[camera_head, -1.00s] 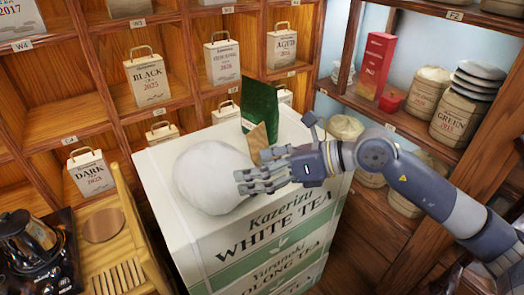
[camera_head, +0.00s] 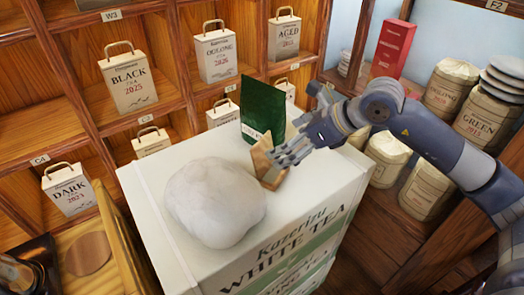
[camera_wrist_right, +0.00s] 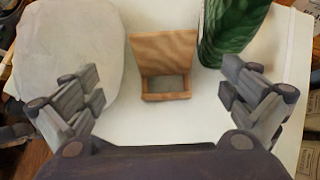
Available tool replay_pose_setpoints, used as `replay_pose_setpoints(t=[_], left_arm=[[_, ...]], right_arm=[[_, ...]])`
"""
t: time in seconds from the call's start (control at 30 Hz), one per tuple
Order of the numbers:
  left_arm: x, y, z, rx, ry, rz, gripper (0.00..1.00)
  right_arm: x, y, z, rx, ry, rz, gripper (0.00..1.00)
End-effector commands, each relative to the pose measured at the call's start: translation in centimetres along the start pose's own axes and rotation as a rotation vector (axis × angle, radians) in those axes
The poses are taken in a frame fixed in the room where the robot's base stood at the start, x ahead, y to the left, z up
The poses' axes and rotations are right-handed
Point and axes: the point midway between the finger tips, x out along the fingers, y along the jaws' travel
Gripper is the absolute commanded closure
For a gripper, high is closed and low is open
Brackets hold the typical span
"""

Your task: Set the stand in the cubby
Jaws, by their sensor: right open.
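The stand, a small wooden holder with a tilted back panel and a low front ledge (camera_head: 266,163), stands on the white tea box (camera_head: 150,215). It also shows in the right wrist view (camera_wrist_right: 165,52), upright between the spread fingers. My right gripper (camera_head: 284,150) is open and empty. Its fingers are just right of the stand in the head view, partly covering it; contact cannot be told. The wooden shelf has cubbies; an empty one (camera_head: 40,125) is at the left. My left gripper is not in view.
A large whitish round lump (camera_head: 215,203) lies on the box left of the stand. A dark green packet (camera_head: 262,110) stands close behind it. Several tea bags, such as the BLACK one (camera_head: 131,82), occupy other cubbies.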

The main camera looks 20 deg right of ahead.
Motion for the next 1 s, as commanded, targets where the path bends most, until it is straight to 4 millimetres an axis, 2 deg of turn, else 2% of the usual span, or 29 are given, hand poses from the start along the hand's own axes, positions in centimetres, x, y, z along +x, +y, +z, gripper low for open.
replay_pose_setpoints(t=[0.2, 0.4, 0.53, 0.73, 0.9, 1.0], left_arm=[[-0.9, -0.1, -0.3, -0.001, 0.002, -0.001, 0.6], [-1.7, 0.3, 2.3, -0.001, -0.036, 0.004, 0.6], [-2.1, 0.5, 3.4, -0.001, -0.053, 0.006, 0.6], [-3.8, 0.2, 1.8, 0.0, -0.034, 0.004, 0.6], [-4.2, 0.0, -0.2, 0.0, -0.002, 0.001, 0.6], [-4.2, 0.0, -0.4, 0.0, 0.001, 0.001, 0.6]], right_arm=[[2.5, 0.1, 0.1, 0.003, 0.0, 0.006, 0.0], [5.2, 0.0, 0.1, 0.002, -0.001, 0.004, 0.0], [5.9, -0.1, 0.0, 0.001, 0.0, 0.002, 0.0], [8.3, -0.6, -0.4, 0.005, 0.002, 0.005, 0.0], [10.4, -0.6, -0.5, 0.002, -0.001, 0.003, 0.0], [10.8, -0.7, -0.6, 0.001, -0.001, 0.001, 0.0]])
